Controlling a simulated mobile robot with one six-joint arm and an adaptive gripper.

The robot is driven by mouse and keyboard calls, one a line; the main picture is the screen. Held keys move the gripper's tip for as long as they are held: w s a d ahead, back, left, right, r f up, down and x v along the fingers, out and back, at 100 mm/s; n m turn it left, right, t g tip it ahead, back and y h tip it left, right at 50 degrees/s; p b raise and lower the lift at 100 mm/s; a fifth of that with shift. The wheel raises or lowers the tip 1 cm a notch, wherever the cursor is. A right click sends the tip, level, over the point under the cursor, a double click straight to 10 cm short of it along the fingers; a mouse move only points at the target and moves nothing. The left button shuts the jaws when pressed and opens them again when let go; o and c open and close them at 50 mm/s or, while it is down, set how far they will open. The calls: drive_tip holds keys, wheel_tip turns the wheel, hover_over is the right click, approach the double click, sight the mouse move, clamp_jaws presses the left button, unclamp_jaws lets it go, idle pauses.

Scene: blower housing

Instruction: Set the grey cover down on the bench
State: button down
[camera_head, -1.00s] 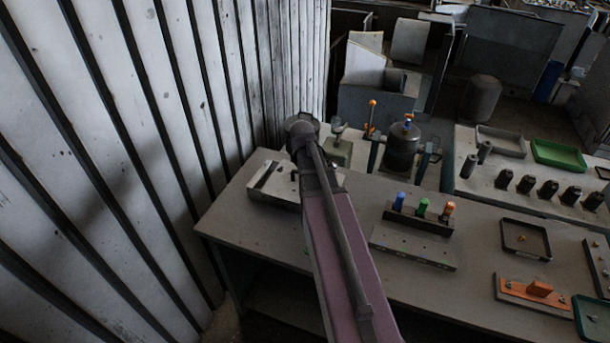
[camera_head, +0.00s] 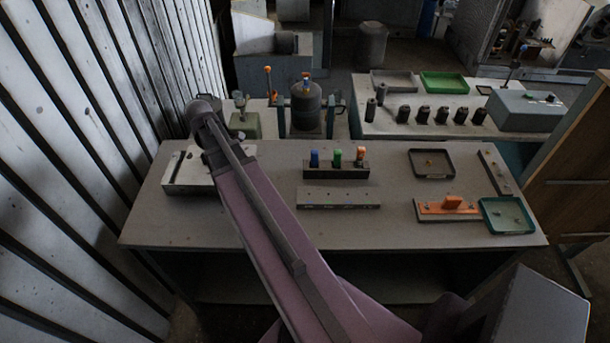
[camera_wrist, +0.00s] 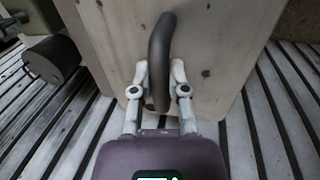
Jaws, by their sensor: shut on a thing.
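My gripper (camera_wrist: 160,92) is shut on the dark curved handle (camera_wrist: 160,45) of a pale grey panel, the grey cover (camera_wrist: 212,50), in the wrist view. The panel fills the top middle of that view, and its far end is cut off. In the head view my arm hides the gripper. The bench (camera_head: 270,228) spans the middle of the head view. A pale grey flat piece (camera_head: 184,172) shows at its left end, partly behind my arm; I cannot tell whether it is the cover. I cannot tell whether the held cover touches the bench.
A ribbed wall (camera_head: 75,150) stands close on the left. A rack with coloured handles (camera_head: 336,170), a dark tray (camera_head: 431,163), an orange fixture (camera_head: 447,208) and a green tray (camera_head: 507,216) occupy the bench. Its front middle is clear. A dark tank (camera_head: 306,108) stands behind.

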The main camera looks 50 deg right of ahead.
wheel_tip(320, 180, down, 8)
drive_tip(key=b, duration=0.7)
drive_tip(key=shift+f, duration=0.1)
